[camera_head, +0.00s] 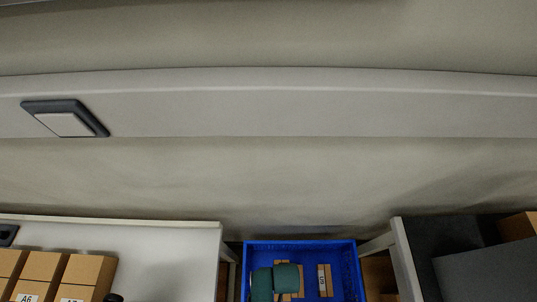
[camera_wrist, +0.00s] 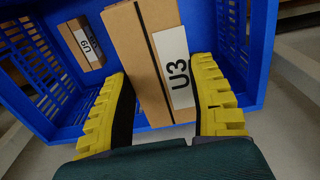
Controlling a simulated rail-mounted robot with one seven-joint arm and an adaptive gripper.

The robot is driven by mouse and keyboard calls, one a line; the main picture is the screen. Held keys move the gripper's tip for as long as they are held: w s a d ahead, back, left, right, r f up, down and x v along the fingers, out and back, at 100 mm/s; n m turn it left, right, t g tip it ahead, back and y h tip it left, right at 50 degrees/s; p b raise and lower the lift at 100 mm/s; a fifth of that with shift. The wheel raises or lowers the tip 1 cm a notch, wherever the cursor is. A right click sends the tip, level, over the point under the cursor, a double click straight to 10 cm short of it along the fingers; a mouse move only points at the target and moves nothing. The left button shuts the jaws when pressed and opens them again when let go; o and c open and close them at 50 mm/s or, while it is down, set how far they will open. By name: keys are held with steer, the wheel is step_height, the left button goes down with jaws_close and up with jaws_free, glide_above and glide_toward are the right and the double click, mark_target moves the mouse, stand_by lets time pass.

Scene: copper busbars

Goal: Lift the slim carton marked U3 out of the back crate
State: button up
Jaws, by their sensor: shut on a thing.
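The slim brown carton marked U3 (camera_wrist: 142,56) stands between the two yellow fingers of my gripper (camera_wrist: 160,72) in the wrist view. The fingers press its two long sides, and its white label faces the camera. The blue crate (camera_wrist: 245,32) surrounds it; I cannot tell whether the carton's underside touches the crate floor. In the head view, my teal gripper (camera_head: 275,281) is over the left half of the blue crate (camera_head: 300,246) and hides most of the carton it holds.
A smaller carton marked U9 (camera_wrist: 82,42) lies in the crate, apart from my gripper; a labelled carton (camera_head: 325,280) shows on the crate's right side in the head view. A white table (camera_head: 165,255) with several cartons is left. A grey surface (camera_head: 440,235) is right.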

steer(key=shift+d+r+p, duration=0.25)
steer(key=shift+r+p, duration=0.05)
steer(key=shift+r, duration=0.6)
steer(key=shift+f, duration=0.1)
steer(key=s+d+r+p, duration=0.3)
steer(key=s+r+p, duration=0.5)
steer(key=r+p, duration=0.4)
steer(key=s+d+r+p, duration=0.3)
steer(key=s+r+p, duration=0.5)
steer(key=p, duration=1)
step_height(320, 180, up, 4)
steer(key=shift+d, duration=0.2)
